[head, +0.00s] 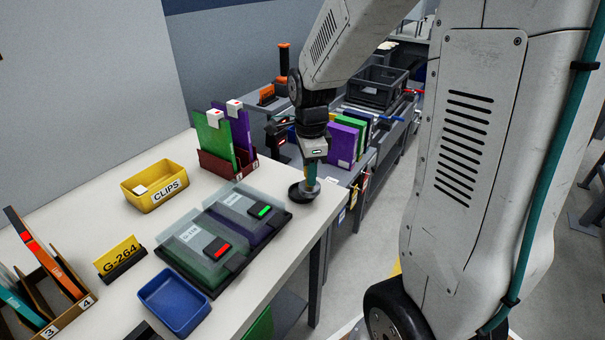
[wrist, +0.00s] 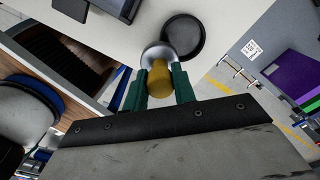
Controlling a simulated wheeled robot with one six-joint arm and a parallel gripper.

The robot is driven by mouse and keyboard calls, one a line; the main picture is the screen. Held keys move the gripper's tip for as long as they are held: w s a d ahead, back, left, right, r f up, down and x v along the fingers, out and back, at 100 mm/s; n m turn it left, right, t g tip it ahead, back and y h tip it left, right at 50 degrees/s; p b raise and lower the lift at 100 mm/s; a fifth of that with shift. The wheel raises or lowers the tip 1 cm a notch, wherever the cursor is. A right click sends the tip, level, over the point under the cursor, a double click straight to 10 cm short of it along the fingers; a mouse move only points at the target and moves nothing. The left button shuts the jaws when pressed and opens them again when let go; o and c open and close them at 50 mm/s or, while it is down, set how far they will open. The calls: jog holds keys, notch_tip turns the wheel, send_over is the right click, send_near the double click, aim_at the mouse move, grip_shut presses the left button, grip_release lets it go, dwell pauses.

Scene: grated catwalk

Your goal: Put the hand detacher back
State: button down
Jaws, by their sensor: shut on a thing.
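My gripper (head: 311,168) points down over the far right corner of the white table. It is shut on the hand detacher (wrist: 160,76), a small tool with a yellow handle and a silvery rounded end, which shows between the green fingers in the wrist view. In the head view the detacher (head: 309,186) is upright and small. A round black dish (head: 296,194) sits on the table right by the detacher's lower end; it also shows in the wrist view (wrist: 187,30). I cannot tell whether the detacher touches the dish.
Two clear-covered cases on a dark tray (head: 288,224) lie just left of the dish. A yellow CLIPS bin (head: 153,193), a red file rack (head: 222,165), a G-264 sign (head: 119,257) and a blue tray (head: 174,300) stand farther left. The table edge is close on the right.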

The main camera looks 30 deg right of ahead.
jog(key=shift+w+d+f, duration=0.2)
jog(key=shift+w+f, duration=0.8)
jog(key=shift+w, duration=0.05)
jog(key=shift+w+d+f, duration=0.15)
jog(key=shift+w+f, duration=0.8)
jog(key=shift+w, duration=0.1)
jog(key=c, duration=1.1)
grip_release()
jog(key=shift+f, duration=0.15)
jog(key=shift+c, duration=0.2)
notch_tip(320, 180, up, 12)
jog(key=s+a+r+n, duration=0.1)
jog(key=s+a+n, duration=0.2)
jog(key=s+n, duration=0.4)
jog(key=s+a+r+n, duration=0.2)
jog(key=s+a+n, duration=0.1)
jog(key=s+n, duration=0.5)
jog(key=s+a+r+n+t, duration=0.1)
jog(key=s+a+r+n, duration=0.1)
jog(key=s+a+n, duration=0.2)
jog(key=s+n, duration=0.3)
jog(key=s, duration=0.2)
jog(key=shift+s+n, duration=0.3)
jog(key=shift+s, duration=0.1)
